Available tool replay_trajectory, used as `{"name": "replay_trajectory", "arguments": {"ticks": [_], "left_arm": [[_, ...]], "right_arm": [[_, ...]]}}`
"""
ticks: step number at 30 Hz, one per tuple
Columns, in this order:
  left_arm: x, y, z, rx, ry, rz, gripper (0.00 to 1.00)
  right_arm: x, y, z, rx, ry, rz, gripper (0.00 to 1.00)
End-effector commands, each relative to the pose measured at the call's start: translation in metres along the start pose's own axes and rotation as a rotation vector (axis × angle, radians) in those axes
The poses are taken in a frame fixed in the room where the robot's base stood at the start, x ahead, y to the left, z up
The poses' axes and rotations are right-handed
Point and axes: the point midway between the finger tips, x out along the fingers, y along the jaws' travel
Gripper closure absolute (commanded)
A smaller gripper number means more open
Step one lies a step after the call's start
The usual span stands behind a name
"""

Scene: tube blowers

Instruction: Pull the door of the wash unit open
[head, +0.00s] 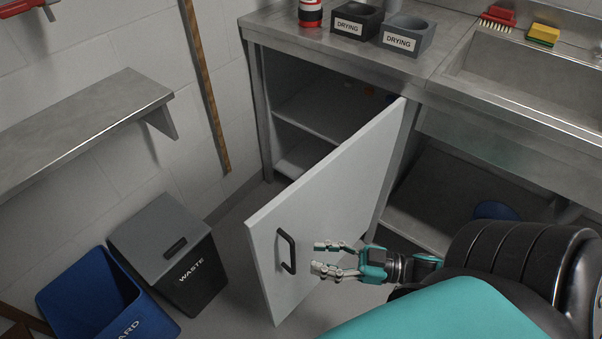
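The wash unit's grey door (335,195) stands wide open, swung out from the cabinet under the counter (350,55). Its dark bar handle (286,251) is near the door's free edge, at the left. The shelves inside the cabinet (310,115) show behind the door. My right gripper (320,258) is in front of the door face, to the right of the handle. Its fingers point left and are spread, with nothing between them. A gap shows between the fingertips and the handle. My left gripper is not in view.
A black waste bin (165,245) and a blue bin (90,305) stand on the floor left of the door. A wall shelf (80,125) juts out at the left. Drying blocks (408,35) stand on the counter beside the sink (520,90).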

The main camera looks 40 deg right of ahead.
Motion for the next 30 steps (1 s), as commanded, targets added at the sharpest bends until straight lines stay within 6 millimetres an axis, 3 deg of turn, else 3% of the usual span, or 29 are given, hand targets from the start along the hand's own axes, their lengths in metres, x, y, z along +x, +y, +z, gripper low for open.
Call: {"name": "replay_trajectory", "arguments": {"ticks": [3,9,30], "left_arm": [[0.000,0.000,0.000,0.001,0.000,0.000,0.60],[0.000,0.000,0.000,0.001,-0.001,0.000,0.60],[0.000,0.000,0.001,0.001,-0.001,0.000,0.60]], "right_arm": [[-0.024,0.000,0.001,0.001,-0.004,0.000,0.66],[-0.047,0.000,0.000,0.000,-0.001,-0.001,0.66],[-0.052,0.001,0.000,-0.001,0.000,0.002,0.66]]}}
